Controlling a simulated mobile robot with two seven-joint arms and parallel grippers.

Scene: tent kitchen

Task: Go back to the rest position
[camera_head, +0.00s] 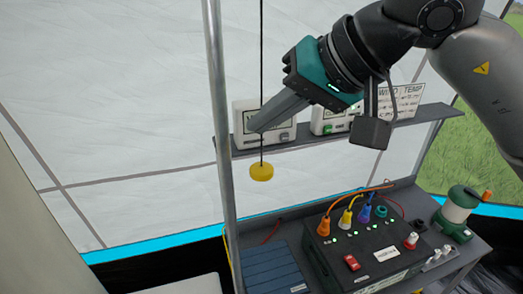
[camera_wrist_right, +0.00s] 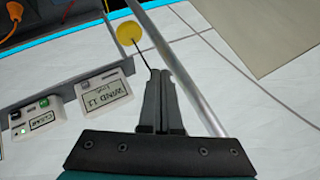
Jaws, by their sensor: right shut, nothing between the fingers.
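My right gripper (camera_head: 262,122) is shut and empty, raised in front of the shelf, in line with the white wind display (camera_head: 281,136). In the right wrist view its fingers (camera_wrist_right: 154,76) are together, with the wind display (camera_wrist_right: 107,93) to their left. A yellow knob (camera_head: 261,171) hangs on a dark cord below the gripper in the head view. The knob (camera_wrist_right: 128,33) also shows beyond the fingertips in the wrist view. The cord passes close to the fingers; I cannot tell whether they touch. My left gripper is not in view.
A metal pole (camera_head: 221,130) stands just left of the gripper. The narrow shelf (camera_head: 310,140) also holds a second device (camera_head: 328,122) and a card (camera_head: 402,100). Below, a bench carries a dark box with cables (camera_head: 375,245), a blue slatted panel (camera_head: 274,268) and a lantern (camera_head: 458,213).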

